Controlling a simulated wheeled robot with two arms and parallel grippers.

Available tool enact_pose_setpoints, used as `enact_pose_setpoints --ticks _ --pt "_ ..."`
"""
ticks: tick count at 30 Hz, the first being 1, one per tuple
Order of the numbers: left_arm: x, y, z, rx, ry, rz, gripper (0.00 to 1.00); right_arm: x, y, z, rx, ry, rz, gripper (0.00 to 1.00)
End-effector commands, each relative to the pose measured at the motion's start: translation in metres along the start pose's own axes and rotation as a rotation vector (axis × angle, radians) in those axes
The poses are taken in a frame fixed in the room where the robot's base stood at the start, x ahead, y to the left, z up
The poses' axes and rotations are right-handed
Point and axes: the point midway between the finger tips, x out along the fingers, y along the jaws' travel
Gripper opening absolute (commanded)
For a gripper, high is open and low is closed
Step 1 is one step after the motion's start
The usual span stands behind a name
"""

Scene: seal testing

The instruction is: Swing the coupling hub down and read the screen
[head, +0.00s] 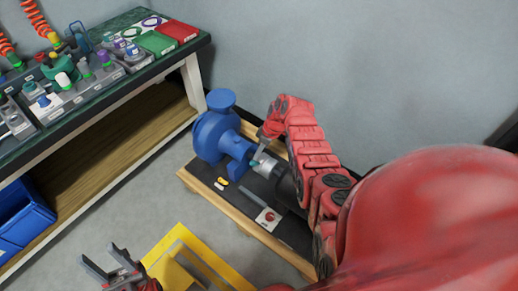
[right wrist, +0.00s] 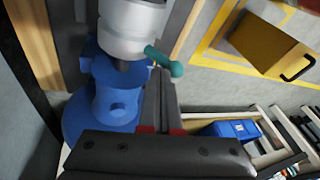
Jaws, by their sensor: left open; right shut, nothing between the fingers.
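The blue pump (head: 215,135) stands on a low wooden-edged bench. The silver coupling hub (head: 264,166) sits between the pump and a dark cylinder, and a short lever with a teal tip (head: 253,163) sticks out of it. In the right wrist view the hub (right wrist: 132,28) is at the top and its teal-tipped lever (right wrist: 165,62) points down right. My right gripper (right wrist: 160,80) is shut and empty, its fingertips close by the lever; I cannot tell if they touch. My left gripper (head: 122,262) is open and empty at the lower left. I cannot make out a screen.
A white card with a red round part (head: 268,218) and small yellow pieces (head: 221,182) lie on the bench. A workbench (head: 110,90) with bottles and trays stands left, above a blue crate (head: 22,220).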

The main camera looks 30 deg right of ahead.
Motion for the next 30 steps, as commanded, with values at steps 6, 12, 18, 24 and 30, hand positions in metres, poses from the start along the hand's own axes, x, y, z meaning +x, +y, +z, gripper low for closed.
enact_pose_setpoints --ticks 6,12,18,24,30 --pt "0.036 -0.002 -0.006 0.0 0.0 0.0 0.5 0.0 -0.012 -0.002 -0.019 -0.022 0.07 0.0" --pt "0.061 -0.003 -0.01 0.0 0.0 0.0 0.5 0.009 -0.022 -0.002 -0.044 -0.049 0.168 0.0" --pt "0.077 -0.004 -0.013 0.0 0.0 0.0 0.5 0.022 -0.032 -0.002 -0.077 -0.081 0.295 0.0" --pt "0.081 -0.004 -0.014 0.0 0.0 0.0 0.5 0.032 -0.035 0.0 -0.086 -0.095 0.353 0.0" --pt "0.081 -0.004 -0.014 0.0 0.0 0.0 0.5 0.038 -0.038 0.0 -0.085 -0.094 0.352 0.0"
